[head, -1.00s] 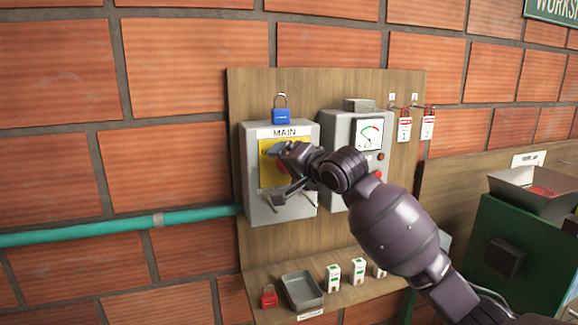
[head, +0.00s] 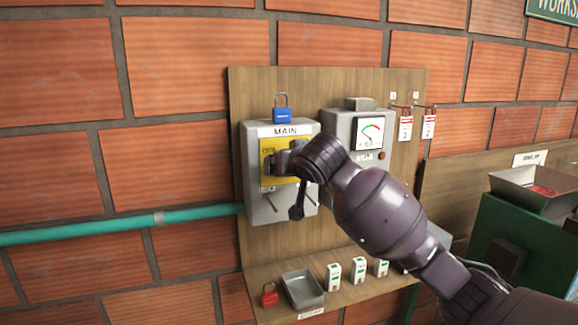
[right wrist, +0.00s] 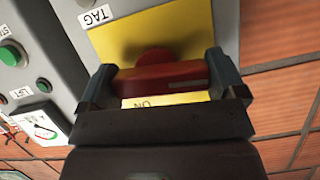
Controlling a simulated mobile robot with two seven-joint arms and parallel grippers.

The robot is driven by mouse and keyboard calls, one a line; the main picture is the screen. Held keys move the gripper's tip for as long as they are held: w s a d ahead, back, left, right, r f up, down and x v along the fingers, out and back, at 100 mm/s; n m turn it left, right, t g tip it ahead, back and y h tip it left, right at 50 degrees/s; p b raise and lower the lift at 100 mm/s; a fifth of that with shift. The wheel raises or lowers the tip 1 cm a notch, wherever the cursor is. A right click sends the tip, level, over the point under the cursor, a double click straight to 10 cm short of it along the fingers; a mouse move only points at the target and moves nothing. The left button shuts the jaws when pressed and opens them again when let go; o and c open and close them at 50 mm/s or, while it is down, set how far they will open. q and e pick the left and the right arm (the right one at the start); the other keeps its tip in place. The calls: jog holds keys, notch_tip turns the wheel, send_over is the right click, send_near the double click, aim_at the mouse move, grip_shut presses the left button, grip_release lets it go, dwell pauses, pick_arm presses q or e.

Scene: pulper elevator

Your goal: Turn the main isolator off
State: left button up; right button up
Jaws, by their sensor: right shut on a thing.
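The main isolator is a grey box (head: 285,212) with a MAIN label and a yellow plate (head: 267,146), on a wooden wall board. Its red rotary handle (right wrist: 165,84) shows in the right wrist view, lying across the yellow plate between my fingers. ON lettering (right wrist: 150,103) is visible beside the handle. My right gripper (right wrist: 165,80) is shut on the red handle, one finger at each end. In the head view the right gripper (head: 281,160) is at the yellow plate and hides most of the handle. My left gripper is in neither view.
A blue padlock (head: 282,110) sits on top of the isolator box. A meter box (head: 340,124) stands to its right, with red tags (head: 405,128) on hooks beyond. The shelf below holds a grey tray (head: 302,290), a red padlock (head: 269,295) and several small white blocks.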

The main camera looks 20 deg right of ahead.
jog(key=shift+n+h, duration=0.3)
jog(key=shift+n, duration=0.1)
dwell(0.3)
jog(key=o, duration=0.6)
jog(key=shift+o, duration=0.2)
jog(key=shift+s, duration=0.1)
jog(key=b+v, duration=0.1)
jog(key=v, duration=0.9)
jog(key=shift+s+r+b, duration=0.25)
jog(key=shift+b, duration=0.15)
